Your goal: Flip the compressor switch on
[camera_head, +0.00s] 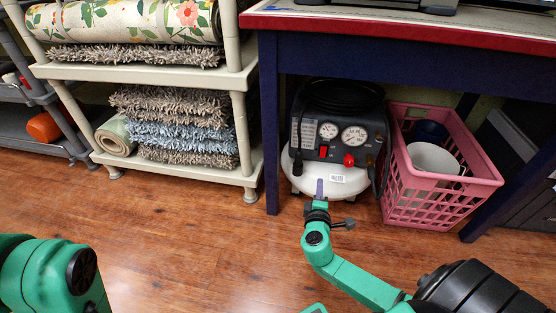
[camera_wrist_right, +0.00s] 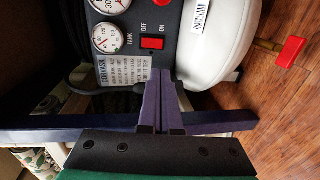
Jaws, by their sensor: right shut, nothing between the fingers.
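The compressor (camera_head: 345,180) stands on the floor under the blue table. It has a white tank and a dark panel with two gauges. Its red switch (camera_wrist_right: 152,43) shows in the wrist view, with OFF and ON lettering beside it; I cannot tell which side is pressed in. My right gripper (camera_head: 319,188) is in front of the tank, below the panel. In the wrist view its purple fingers (camera_wrist_right: 163,80) are shut and empty, with their tips just below the switch in the picture and apart from it. My left gripper is out of view; only part of that arm shows.
The table (camera_head: 268,120) has a leg left of the compressor and a top above it. A pink basket (camera_head: 440,208) stands close on its right. A shelf (camera_head: 175,75) with rugs is to the left. The wooden floor (camera_head: 190,230) in front is clear.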

